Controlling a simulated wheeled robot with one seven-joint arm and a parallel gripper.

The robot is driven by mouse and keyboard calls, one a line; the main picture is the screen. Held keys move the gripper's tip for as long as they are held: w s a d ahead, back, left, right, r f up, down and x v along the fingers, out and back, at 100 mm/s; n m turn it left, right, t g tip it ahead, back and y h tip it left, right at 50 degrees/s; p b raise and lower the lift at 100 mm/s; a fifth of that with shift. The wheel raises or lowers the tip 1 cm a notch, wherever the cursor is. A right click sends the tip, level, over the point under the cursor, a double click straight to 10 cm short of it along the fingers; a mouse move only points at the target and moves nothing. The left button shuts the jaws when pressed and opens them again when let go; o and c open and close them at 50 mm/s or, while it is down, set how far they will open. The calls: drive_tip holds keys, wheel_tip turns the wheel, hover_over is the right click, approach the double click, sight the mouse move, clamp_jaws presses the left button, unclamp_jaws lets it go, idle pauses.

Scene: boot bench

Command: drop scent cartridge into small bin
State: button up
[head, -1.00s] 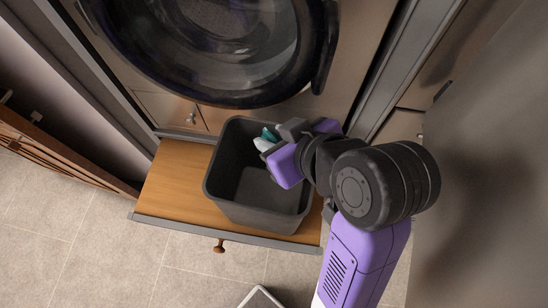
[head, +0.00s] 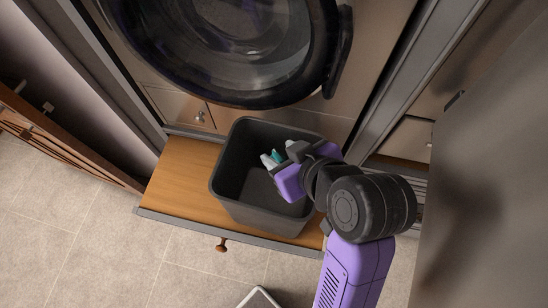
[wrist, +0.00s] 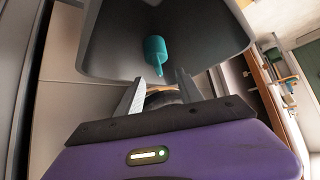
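The scent cartridge is a small teal bottle with a narrow tip. In the head view the cartridge (head: 276,156) appears by the fingertips, within the bin's opening. I cannot tell whether it rests on the bin floor or is in the air.
The bin stands on a pulled-out wooden drawer (head: 172,190) with a round knob (head: 222,245). A front-loading machine with a round glass door (head: 235,45) is behind it. A grey panel (head: 490,170) stands close on the right. Tiled floor (head: 90,240) is open at left front.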

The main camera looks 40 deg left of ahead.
drive_tip(key=shift+o, duration=0.9)
drive_tip(key=b+v, duration=0.1)
drive_tip(key=v, duration=0.6)
drive_tip(key=shift+d+r, duration=0.3)
